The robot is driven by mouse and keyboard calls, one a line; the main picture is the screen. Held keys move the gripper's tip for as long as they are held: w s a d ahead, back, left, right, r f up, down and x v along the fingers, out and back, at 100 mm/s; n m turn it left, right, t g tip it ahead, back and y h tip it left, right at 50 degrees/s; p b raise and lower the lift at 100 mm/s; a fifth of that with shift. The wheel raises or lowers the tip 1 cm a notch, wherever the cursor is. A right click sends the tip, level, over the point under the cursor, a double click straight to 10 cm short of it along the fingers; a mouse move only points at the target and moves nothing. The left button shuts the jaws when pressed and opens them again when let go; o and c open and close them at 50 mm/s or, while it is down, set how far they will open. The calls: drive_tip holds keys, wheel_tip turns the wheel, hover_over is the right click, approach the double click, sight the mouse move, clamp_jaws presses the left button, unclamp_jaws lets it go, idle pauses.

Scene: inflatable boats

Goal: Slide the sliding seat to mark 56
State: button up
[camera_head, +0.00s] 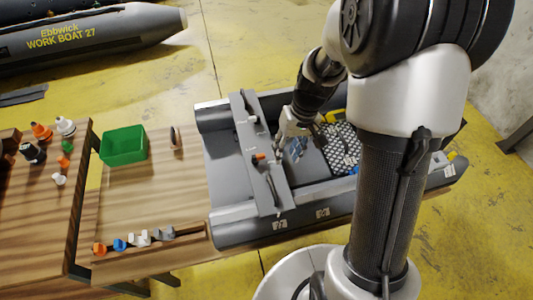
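The sliding seat (251,132) looks to be the long grey board lying across the grey boat section, from its far tube to its near tube (345,207). A small orange part and pale fittings sit on its top. My gripper (281,145) points down by the seat's right edge, near its middle. I cannot tell whether it touches the seat, and its fingers are too small to judge open or shut.
My arm hides part of the boat's right half. A honeycomb-patterned panel (343,148) lies inside the boat, right of the gripper. A green bin (123,146) and several small fittings stand on the wooden bench (170,200) at left. Another boat (100,35) lies behind.

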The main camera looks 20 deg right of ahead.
sight(273, 186)
drive_tip(key=a+f+b, duration=0.1)
drive_tip(key=f, duration=0.4)
drive_tip(key=a+f+b, duration=0.1)
drive_tip(key=f+b, duration=0.1)
drive_tip(key=f, duration=0.4)
drive_tip(key=a+f+b, duration=0.1)
drive_tip(key=f+b, duration=0.1)
drive_tip(key=f, duration=0.4)
drive_tip(key=shift+a+f, duration=0.1)
drive_tip(key=shift+a, duration=0.1)
drive_tip(key=shift+c, duration=0.4)
clamp_jaws()
